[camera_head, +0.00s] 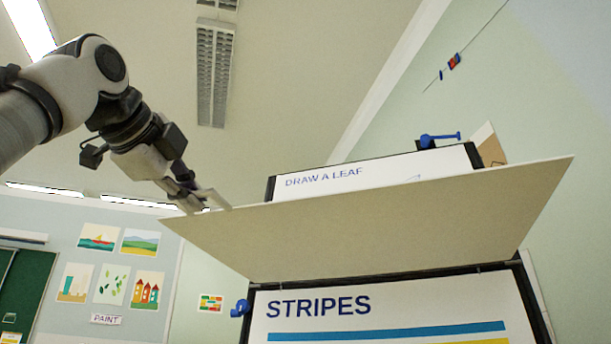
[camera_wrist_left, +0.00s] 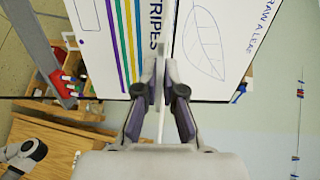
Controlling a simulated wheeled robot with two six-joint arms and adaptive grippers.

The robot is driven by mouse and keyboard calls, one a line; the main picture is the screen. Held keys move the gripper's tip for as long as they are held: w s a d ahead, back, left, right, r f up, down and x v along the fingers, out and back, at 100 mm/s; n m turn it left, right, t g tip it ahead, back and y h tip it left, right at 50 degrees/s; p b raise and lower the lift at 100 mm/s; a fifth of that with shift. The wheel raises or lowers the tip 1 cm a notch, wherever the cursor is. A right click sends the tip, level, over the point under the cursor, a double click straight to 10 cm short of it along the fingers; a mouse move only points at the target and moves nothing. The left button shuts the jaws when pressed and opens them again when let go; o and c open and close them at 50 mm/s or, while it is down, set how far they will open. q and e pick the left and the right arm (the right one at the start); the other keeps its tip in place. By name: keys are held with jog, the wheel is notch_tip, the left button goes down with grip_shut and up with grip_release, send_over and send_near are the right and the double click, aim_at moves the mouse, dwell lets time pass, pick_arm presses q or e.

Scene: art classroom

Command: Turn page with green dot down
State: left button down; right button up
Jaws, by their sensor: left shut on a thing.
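A stiff pale page (camera_head: 370,228) is swung out from the easel, its blank underside facing me in the head view; no green dot shows. My left gripper (camera_head: 207,200) is shut on this page at its left edge. In the left wrist view the gripper (camera_wrist_left: 161,85) pinches the page, which is seen nearly edge-on. Above the page, the DRAW A LEAF sheet (camera_head: 345,183) shows partly. Below it is the STRIPES sheet (camera_head: 285,328) with coloured bars. Both sheets also show in the left wrist view, STRIPES (camera_wrist_left: 144,40) and the leaf drawing (camera_wrist_left: 215,75).
Blue knobs stick out at the easel's top (camera_head: 440,137) and left side (camera_head: 240,308). In the left wrist view, wooden furniture (camera_wrist_left: 35,135) and several coloured items (camera_wrist_left: 68,88) stand near the easel. Open air lies left of the easel.

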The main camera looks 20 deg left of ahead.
notch_tip(320, 180, down, 8)
jog(key=b, duration=0.7)
jog(key=shift+f+b, duration=0.25)
jog(key=shift+b, duration=0.15)
jog(key=shift+w, duration=0.1)
notch_tip(320, 180, down, 9)
jog(key=w+b, duration=0.1)
jog(key=b, duration=0.7)
jog(key=shift+w+t+b, duration=0.3)
jog(key=shift+d+r, duration=0.1)
